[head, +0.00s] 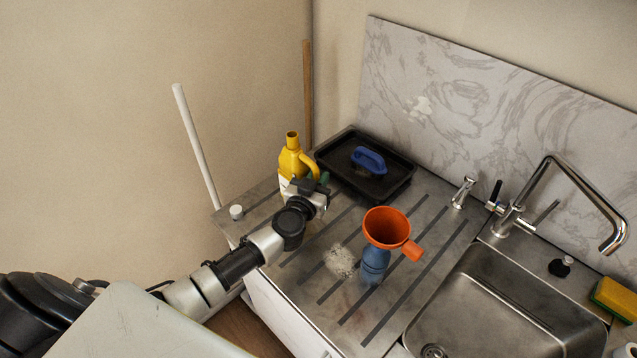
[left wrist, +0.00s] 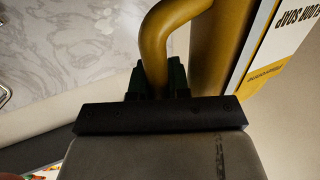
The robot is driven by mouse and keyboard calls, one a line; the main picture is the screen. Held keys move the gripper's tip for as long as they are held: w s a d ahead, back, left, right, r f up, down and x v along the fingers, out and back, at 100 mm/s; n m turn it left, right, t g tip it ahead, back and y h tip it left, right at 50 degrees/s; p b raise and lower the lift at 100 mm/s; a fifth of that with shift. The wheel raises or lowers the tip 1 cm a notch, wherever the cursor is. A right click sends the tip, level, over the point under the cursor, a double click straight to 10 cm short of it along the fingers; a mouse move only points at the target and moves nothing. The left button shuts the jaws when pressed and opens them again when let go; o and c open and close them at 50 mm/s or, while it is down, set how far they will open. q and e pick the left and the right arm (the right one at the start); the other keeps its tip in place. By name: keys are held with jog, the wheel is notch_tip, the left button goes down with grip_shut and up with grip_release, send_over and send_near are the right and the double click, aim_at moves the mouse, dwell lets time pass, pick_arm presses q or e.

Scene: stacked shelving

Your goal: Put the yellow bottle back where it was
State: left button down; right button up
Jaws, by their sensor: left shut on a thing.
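The yellow bottle (head: 289,160) is upright at the back left of the draining counter, with its neck open. My left gripper (head: 321,183) is at its right side, shut on its handle. In the left wrist view the handle (left wrist: 158,42) runs down between the dark fingers (left wrist: 157,82), and the bottle's label (left wrist: 283,40) shows at the upper right. The bottle's base is hidden behind my gripper and wrist, so I cannot tell whether it touches the counter. My right gripper is not in view.
A black tray (head: 334,165) with a blue-handled brush (head: 369,159) lies right of the bottle. An orange funnel (head: 386,226) sits on a blue bottle (head: 374,265) near a whitish patch (head: 341,261). A small white cap (head: 236,211) is at the left edge. The sink (head: 490,310) is right.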

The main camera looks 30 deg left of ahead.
pick_arm(q)
jog(key=shift+r, duration=0.1)
jog(key=c, duration=1.1)
grip_release()
jog(key=s, duration=1.2)
jog(key=shift+d, duration=0.25)
